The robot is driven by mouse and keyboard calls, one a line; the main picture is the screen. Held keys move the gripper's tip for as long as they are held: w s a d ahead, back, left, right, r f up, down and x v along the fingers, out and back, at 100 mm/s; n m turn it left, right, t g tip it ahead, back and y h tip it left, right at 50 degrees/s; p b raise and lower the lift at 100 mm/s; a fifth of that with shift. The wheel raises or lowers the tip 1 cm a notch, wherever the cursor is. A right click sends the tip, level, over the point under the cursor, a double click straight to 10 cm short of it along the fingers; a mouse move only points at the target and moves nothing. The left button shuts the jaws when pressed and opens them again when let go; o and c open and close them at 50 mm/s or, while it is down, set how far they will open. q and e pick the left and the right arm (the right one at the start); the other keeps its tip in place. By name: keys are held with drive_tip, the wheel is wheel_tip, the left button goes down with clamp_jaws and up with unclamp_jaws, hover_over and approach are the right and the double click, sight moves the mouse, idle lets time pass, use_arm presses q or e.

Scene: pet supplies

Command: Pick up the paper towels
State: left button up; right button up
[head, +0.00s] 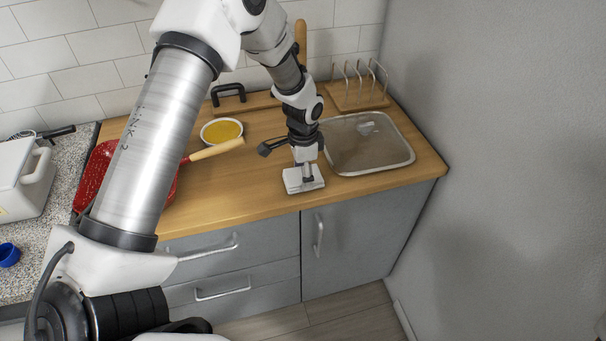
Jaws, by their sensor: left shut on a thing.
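A small, flat white pack (293,183), which looks like the paper towels, lies at the front edge of the wooden counter. My left gripper (307,174) points straight down at it and is shut on it. The fingers cover part of its middle and back. I cannot tell whether it is lifted off the counter. My right gripper is not in view.
A glass lid or dish (375,158) is close to the right of the gripper. A bowl of yellow content (221,130), a red pan (96,168) and a wooden rack (357,98) stand around. The counter left of the pack is clear.

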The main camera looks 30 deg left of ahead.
use_arm(q)
drive_tip(key=shift+w+r+b, duration=0.1)
drive_tip(key=shift+r+b, duration=0.2)
drive_tip(key=shift+r, duration=0.2)
wheel_tip(320, 180, up, 2)
drive_tip(key=shift+r+b, duration=0.1)
drive_tip(key=shift+b, duration=0.4)
drive_tip(key=s+d+r+b, duration=0.1)
drive_tip(key=s+d+b, duration=0.2)
drive_tip(key=s+d, duration=0.7)
drive_tip(key=shift+s+d+r+b, duration=0.2)
drive_tip(key=shift+d+r+b, duration=0.15)
drive_tip(key=shift+d, duration=0.7)
drive_tip(key=shift+c, duration=0.3)
